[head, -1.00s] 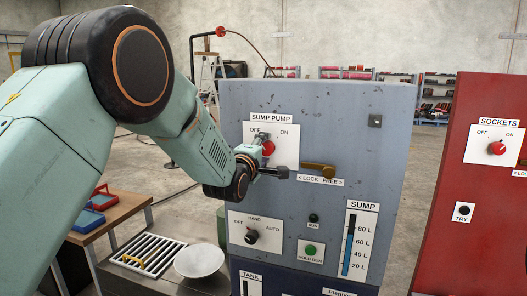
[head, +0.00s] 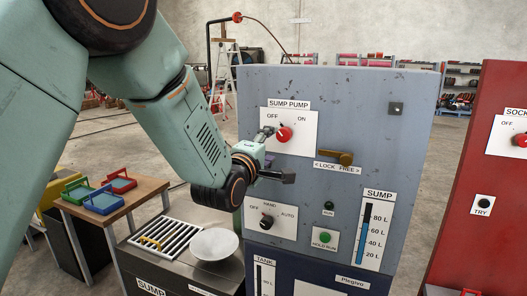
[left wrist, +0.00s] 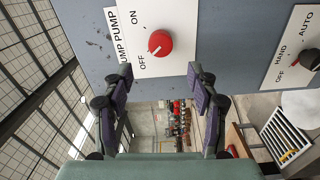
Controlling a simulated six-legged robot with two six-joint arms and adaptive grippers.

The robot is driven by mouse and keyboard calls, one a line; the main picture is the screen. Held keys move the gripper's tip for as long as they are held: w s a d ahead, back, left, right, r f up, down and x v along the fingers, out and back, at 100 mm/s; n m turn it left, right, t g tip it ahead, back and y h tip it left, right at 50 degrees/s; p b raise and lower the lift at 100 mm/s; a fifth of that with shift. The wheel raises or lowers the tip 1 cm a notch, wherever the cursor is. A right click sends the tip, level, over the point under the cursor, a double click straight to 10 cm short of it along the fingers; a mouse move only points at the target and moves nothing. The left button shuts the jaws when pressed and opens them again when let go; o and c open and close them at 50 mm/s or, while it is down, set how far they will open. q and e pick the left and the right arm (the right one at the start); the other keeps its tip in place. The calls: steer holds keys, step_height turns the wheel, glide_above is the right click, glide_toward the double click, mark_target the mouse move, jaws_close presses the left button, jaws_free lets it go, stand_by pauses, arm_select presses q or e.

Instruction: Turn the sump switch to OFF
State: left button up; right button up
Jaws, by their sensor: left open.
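The red sump pump switch knob (head: 284,134) sits on a white plate (head: 301,143) marked SUMP PUMP, OFF and ON, on the grey cabinet. In the left wrist view the knob (left wrist: 159,43) shows a small mark on its side towards OFF. My left gripper (head: 276,155) is open and empty, just left of and below the knob in the head view. In the left wrist view its fingers (left wrist: 162,84) are spread, with the knob beyond and between them, apart from both. My right gripper does not show.
A brass lever (head: 335,158) sits above a LOCK/FREE label, right of the switch. A black HAND/AUTO selector (head: 266,221) and a green button (head: 325,238) lie below. A red cabinet (head: 490,200) stands right. A white bowl (head: 214,244) and a table with trays are at lower left.

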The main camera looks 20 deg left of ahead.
arm_select(q)
steer(key=shift+s+a, duration=0.1)
steer(key=shift+s, duration=1.45)
steer(key=s+f+m+g+b, duration=0.25)
steer(key=s+f+m, duration=0.25)
steer(key=f, duration=0.6)
steer(key=s+f+m+g+b, duration=0.1)
steer(key=s+f+m+g, duration=0.35)
steer(key=f, duration=0.65)
steer(key=s+f+m+g+b, duration=0.2)
steer(key=s+f+m, duration=0.3)
steer(key=f, duration=0.7)
steer(key=s+f+m+g+b, duration=0.1)
steer(key=s+f+g+b, duration=0.3)
steer(key=s+f, duration=0.8)
steer(key=s+f+m+g+b, duration=0.1)
steer(key=s+f+g+b, duration=0.4)
steer(key=s+f, duration=0.8)
steer(key=s, duration=0.4)
steer(key=shift+s+y, duration=0.3)
steer(key=shift+s, duration=0.1)
